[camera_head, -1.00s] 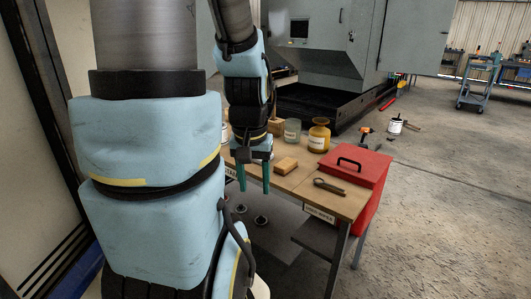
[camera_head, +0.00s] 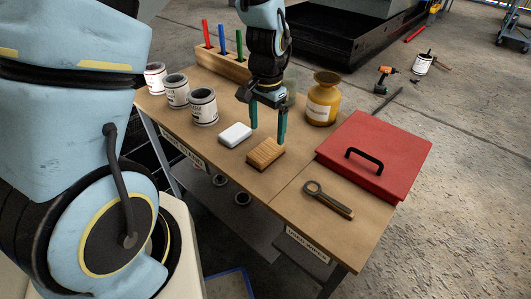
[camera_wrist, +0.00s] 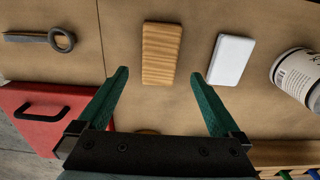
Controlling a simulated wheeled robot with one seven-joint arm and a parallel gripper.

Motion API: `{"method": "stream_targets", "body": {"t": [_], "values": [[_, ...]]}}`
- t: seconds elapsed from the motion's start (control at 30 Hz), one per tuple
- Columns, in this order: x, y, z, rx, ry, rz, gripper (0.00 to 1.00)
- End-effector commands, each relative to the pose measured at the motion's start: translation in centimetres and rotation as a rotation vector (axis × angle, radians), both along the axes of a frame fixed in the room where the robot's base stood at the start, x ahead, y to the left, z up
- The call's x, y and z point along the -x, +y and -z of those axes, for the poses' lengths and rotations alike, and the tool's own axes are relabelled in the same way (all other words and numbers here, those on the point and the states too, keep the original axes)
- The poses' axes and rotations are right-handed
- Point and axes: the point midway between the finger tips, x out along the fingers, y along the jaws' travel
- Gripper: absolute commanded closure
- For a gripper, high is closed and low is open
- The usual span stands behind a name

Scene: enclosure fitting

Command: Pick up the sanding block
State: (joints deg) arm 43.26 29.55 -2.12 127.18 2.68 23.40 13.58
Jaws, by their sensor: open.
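A tan, wood-grained block (camera_head: 265,154), which looks like the sanding block, lies flat on the wooden table. It also shows in the wrist view (camera_wrist: 161,53), upper middle. My gripper (camera_head: 267,132) is open with green fingers pointing down, just above and behind the block in the head view. In the wrist view my fingertips (camera_wrist: 160,77) are spread wider than the block, which lies beyond them, untouched. A white block (camera_head: 235,135) lies close beside the tan one; it also shows in the wrist view (camera_wrist: 231,60).
Several labelled cans, one nearby (camera_head: 203,107), stand at the table's left. A yellow jar (camera_head: 322,98) stands behind the block. A red box (camera_head: 385,150) is to the right, and a wrench (camera_head: 328,199) lies in front of it. A rack with coloured handles (camera_head: 220,66) is behind.

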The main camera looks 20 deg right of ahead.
Motion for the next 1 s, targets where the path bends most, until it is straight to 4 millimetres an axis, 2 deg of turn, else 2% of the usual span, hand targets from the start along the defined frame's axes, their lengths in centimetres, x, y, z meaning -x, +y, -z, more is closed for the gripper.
{"method": "stream_targets", "body": {"t": [0.1, 0.37, 0.63, 0.97, 1.0], "values": [[0.0, 0.0, 1.6, 0.0, 0.001, 0.0, 0.0], [0.2, 0.2, 3.4, -0.002, 0.002, -0.002, 0.0], [0.3, 0.5, 6.8, -0.001, 0.0, -0.003, 0.0], [0.3, 0.4, 7.5, 0.001, -0.002, -0.003, 0.0], [0.3, 0.4, 7.5, 0.001, -0.002, -0.003, 0.03]]}}
